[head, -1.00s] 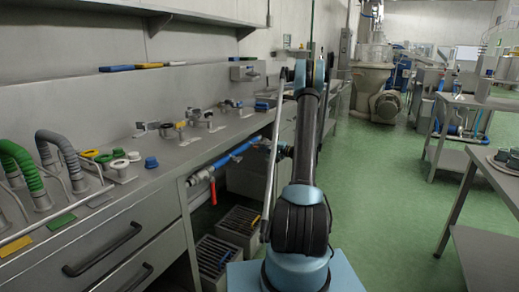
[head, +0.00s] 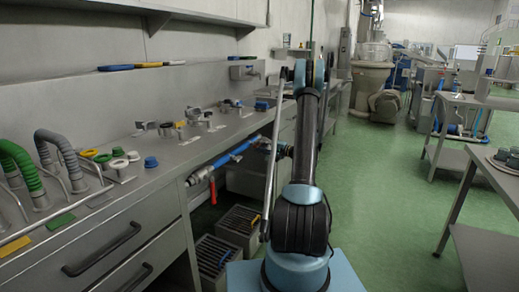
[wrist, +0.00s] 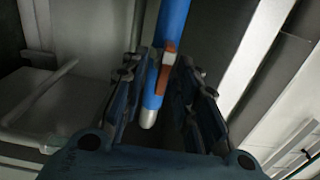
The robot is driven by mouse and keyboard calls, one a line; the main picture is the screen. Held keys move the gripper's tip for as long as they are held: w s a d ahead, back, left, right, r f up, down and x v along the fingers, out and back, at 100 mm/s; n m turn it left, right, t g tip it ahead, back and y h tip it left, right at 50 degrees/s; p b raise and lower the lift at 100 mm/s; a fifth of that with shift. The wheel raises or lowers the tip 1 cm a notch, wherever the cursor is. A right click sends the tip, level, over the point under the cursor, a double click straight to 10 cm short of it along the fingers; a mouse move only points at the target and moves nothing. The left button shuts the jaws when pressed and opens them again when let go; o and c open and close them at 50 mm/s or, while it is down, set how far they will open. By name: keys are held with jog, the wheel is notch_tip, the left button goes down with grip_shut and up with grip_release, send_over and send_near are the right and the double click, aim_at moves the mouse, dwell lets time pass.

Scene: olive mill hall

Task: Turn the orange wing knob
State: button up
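In the wrist view an orange wing knob (wrist: 169,62) sits against a blue pipe (wrist: 174,25) that ends in a pale metal tip. My gripper (wrist: 172,80) is open, with one dark finger on each side of the pipe and knob. Whether the fingers touch the knob I cannot tell. In the head view the blue pipe (head: 236,153) runs under the bench, and my gripper (head: 264,146) is at its right end, small and partly hidden. A red-orange handle (head: 212,191) hangs at the pipe's left end; I cannot tell if it is the same knob.
The steel bench (head: 150,190) with hoses, rings and fittings on top overhangs the pipe. Grey crates (head: 238,226) stand on the floor below it. A side table (head: 470,185) is at the right. The green floor between is clear.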

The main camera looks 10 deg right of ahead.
jog(key=shift+s, duration=0.1)
jog(key=v, duration=1.2)
jog(key=s+a+r+n+g+h, duration=0.2)
jog(key=s+a+r+g+h, duration=0.15)
jog(key=s+a+r, duration=0.5)
jog(key=s+a+r+n+g+h, duration=0.1)
jog(key=s+a+r+g+h, duration=0.15)
jog(key=s+a, duration=0.65)
jog(key=s+f+n+g+h, duration=0.1)
jog(key=s+h, duration=0.1)
jog(key=s, duration=0.7)
jog(key=s+f+n+g+h, duration=0.1)
jog(key=s+f+h, duration=0.1)
jog(key=s, duration=0.6)
jog(key=s+d+f+n+h, duration=0.1)
jog(key=s+d+f+h, duration=0.1)
jog(key=s, duration=0.5)
jog(key=s+d+f+n+h, duration=0.1)
jog(key=s+d+f, duration=0.3)
jog(key=s, duration=0.4)
jog(key=shift+n+h, duration=0.3)
jog(key=shift+h, duration=0.5)
